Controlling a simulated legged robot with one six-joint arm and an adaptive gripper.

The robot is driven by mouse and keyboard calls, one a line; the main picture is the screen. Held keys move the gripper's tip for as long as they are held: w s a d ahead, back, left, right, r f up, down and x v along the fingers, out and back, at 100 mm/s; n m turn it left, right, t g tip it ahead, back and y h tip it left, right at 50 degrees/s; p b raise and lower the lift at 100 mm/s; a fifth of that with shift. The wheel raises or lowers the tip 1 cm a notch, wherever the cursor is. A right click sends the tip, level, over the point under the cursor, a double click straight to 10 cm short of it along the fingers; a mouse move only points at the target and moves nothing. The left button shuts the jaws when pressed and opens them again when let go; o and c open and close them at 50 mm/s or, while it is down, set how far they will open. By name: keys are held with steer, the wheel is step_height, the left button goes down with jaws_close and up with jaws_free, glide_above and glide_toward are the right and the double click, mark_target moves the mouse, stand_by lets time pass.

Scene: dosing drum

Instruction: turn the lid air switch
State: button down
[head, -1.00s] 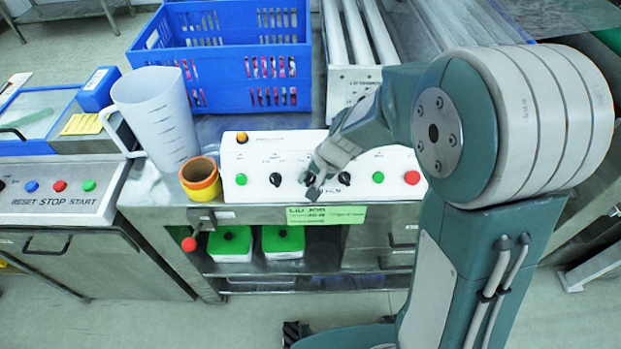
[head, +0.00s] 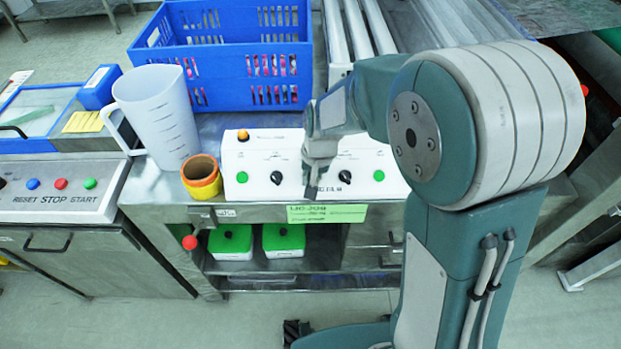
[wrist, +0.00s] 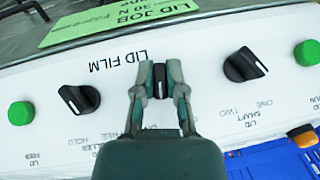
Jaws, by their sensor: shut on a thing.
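A white control panel (head: 260,160) has a row of black rotary knobs between green buttons. My gripper (head: 311,188) is at the middle knob, between the other two, and hides it in the head view. In the wrist view my gripper (wrist: 159,84) is shut on this middle black knob (wrist: 160,78), one finger on each side. The knob's white pointer line runs about straight up and down in that view. My gripper hides its label, so I cannot read its name.
Neighbouring black knobs stand close on both sides, one on the left (wrist: 78,99) and one on the right (wrist: 245,65) in the wrist view.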

steer(key=n+h, duration=0.2)
steer(key=shift+w+a+r+h, duration=0.15)
steer(key=shift+w+h, duration=0.1)
steer(key=shift+h, duration=0.15)
steer(key=shift+n+t+h, duration=0.3)
steer(key=shift+n+h, duration=1.1)
steer(key=shift+h, duration=0.1)
steer(key=c, duration=0.7)
jaws_free()
steer(key=shift+a, duration=0.1)
steer(key=v, duration=1.1)
steer(key=shift+a+r, duration=0.25)
steer(key=shift+a, duration=0.15)
